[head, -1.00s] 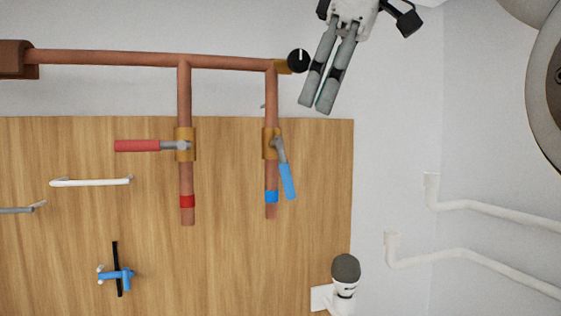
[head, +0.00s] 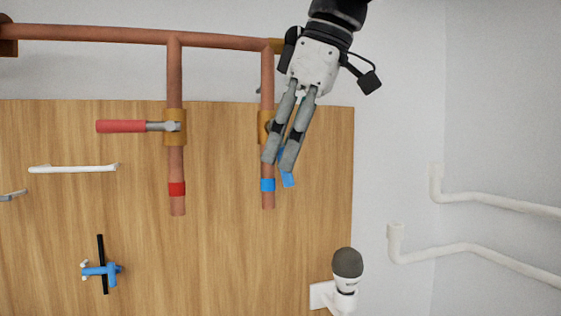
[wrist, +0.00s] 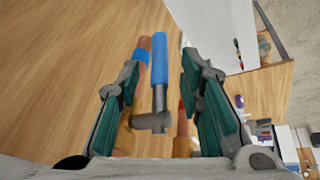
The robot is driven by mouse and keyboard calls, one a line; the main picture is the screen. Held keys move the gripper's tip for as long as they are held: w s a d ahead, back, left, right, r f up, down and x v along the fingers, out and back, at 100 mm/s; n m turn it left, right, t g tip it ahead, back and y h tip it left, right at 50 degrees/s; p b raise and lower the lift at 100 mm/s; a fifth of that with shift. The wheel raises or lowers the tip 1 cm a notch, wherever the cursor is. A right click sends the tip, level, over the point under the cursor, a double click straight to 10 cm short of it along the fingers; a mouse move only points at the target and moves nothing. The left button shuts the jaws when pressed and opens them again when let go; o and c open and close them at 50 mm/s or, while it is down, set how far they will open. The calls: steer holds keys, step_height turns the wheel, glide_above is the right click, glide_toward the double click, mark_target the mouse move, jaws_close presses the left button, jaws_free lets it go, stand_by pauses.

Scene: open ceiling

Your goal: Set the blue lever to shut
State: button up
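The blue lever (head: 288,181) is on the right copper pipe's brass valve (head: 263,127). It points down, slightly tilted away from the pipe, and my fingers hide most of it in the head view. My gripper (head: 279,164) is over it, fingers pointing down. In the wrist view the blue handle (wrist: 159,60) lies between my two separated fingers (wrist: 161,75), with visible gaps at the finger pads. The pipe's blue band (head: 267,185) shows just left of the lever; it also shows in the wrist view (wrist: 142,57).
A red lever (head: 121,126) points left from the left pipe (head: 176,158). A white handle (head: 73,169) and a blue tap (head: 103,270) are on the wooden panel (head: 220,250). A dark-topped fixture (head: 347,263) sits lower right; white pipes (head: 480,253) run beyond it.

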steer(key=shift+x, duration=1.05)
jaws_close()
